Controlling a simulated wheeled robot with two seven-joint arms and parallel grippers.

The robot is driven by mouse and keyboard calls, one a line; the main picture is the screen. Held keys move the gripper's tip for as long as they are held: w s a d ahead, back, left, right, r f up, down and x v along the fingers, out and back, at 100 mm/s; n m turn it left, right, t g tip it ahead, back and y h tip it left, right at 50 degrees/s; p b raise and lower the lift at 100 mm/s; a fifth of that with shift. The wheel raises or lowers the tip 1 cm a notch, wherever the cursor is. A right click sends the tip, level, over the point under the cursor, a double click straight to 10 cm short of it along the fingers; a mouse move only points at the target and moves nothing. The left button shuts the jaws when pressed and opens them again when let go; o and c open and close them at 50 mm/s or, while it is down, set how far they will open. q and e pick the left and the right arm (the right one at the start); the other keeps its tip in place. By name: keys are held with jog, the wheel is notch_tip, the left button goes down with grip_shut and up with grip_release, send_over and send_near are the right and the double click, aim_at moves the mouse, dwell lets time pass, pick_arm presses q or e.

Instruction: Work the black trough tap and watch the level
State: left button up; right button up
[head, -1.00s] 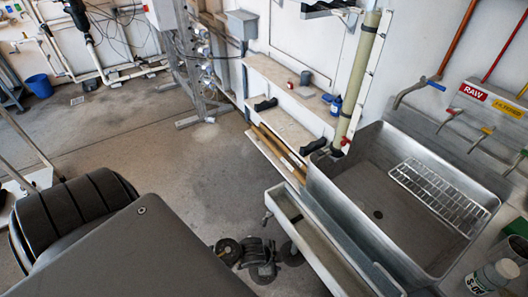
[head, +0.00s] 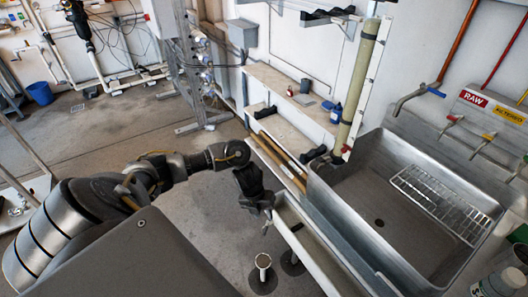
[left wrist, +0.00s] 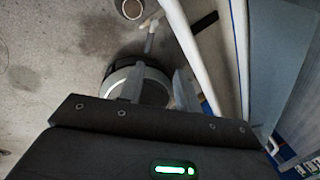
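A pale T-shaped fitting (left wrist: 150,24) shows beyond the fingers in the left wrist view. No water level can be made out. My right gripper is not in view.
The steel sink (head: 345,205) holds a wire rack (head: 445,205). A white standpipe (head: 263,262) rises from the floor.

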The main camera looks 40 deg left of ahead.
aim_at(265, 230)
pick_arm(q)
jog(key=x, duration=0.3)
jog(key=a+x, duration=0.1)
jog(key=x, duration=0.2)
jog(key=a+x, duration=0.1)
jog(key=x, duration=0.2)
jog(key=shift+s+d+f, duration=0.1)
jog(key=shift+s+f, duration=0.2)
jog(key=shift+f, duration=0.35)
grip_shut()
